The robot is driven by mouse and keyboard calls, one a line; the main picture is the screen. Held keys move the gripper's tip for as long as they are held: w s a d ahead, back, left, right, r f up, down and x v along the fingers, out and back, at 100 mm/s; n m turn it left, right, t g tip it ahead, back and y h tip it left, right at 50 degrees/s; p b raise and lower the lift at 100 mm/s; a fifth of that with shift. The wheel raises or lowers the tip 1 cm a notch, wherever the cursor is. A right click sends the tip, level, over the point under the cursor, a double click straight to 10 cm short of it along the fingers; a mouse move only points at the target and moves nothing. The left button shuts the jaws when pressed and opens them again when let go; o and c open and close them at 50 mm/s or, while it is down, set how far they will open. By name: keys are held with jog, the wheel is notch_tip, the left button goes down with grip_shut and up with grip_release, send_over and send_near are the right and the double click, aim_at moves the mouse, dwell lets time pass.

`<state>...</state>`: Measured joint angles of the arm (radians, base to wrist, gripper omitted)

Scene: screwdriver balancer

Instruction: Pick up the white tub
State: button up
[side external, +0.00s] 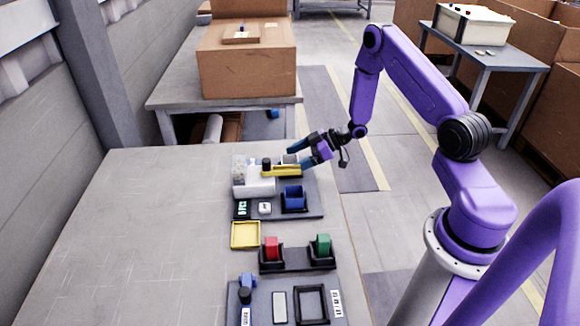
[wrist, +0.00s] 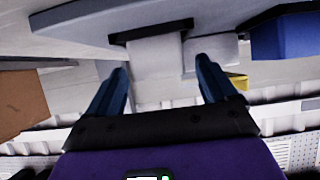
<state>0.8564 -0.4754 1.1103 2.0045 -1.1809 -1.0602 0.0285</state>
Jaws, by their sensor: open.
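A white tub (wrist: 153,58) shows in the wrist view, with a dark holder around its upper part in the picture. It appears between my two blue fingertips, with gaps at the sides. In the wrist view my gripper (wrist: 161,66) has nothing clasped. I cannot tell whether a finger touches the tub.
A yellow piece (side external: 282,171), a blue bin (side external: 293,198) and a larger white block (side external: 258,188) stand close by on the board. The table's left is clear.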

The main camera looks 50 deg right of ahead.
jog(key=shift+x, duration=1.15)
jog(key=c, duration=1)
jog(key=shift+c, duration=0.2)
jog(key=shift+r, duration=0.1)
